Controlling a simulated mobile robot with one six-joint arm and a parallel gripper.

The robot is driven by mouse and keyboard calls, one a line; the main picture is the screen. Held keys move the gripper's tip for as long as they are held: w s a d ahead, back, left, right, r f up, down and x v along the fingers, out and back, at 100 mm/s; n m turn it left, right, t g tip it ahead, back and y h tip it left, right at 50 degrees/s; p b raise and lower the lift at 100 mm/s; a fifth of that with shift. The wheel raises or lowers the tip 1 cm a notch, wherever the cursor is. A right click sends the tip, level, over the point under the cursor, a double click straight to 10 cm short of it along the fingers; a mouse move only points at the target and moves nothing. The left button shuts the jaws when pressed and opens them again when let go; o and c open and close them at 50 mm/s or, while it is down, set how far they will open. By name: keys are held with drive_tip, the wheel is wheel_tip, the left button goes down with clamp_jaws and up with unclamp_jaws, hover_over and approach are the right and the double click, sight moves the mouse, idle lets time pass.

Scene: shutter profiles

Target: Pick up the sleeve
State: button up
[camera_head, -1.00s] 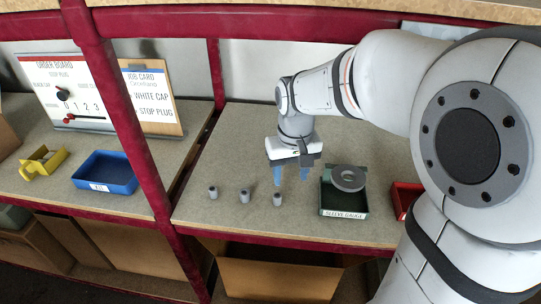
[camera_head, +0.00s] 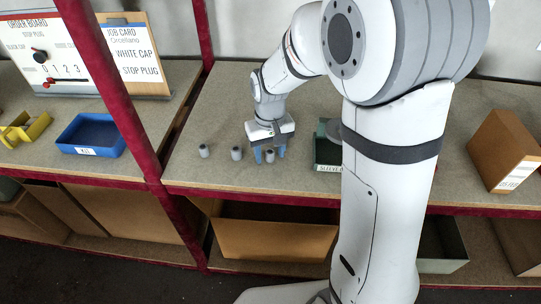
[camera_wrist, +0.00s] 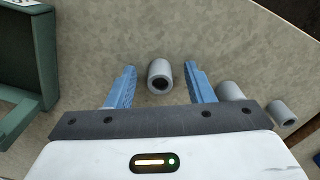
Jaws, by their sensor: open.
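Three small grey hollow sleeves stand in a row on the shelf. The right one (camera_head: 270,157) is at my gripper (camera_head: 269,152), the middle one (camera_head: 236,153) and left one (camera_head: 204,151) are apart from it. My gripper is open, its blue fingers pointing down. In the wrist view, one sleeve (camera_wrist: 160,75) shows between the two fingers with a gap on each side, its dark bore visible. The other two sleeves (camera_wrist: 230,91) and (camera_wrist: 282,112) lie beyond the right finger. I cannot tell how high the fingertips are above the shelf.
A green sleeve gauge tray (camera_head: 326,157) stands right of my gripper, partly hidden by my arm; its wall shows in the wrist view (camera_wrist: 45,55). A red post (camera_head: 118,95) divides the shelf. Left of it are a blue bin (camera_head: 92,150) and a yellow holder (camera_head: 22,130).

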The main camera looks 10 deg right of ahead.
drive_tip(key=shift+c, duration=0.2)
drive_tip(key=c, duration=1)
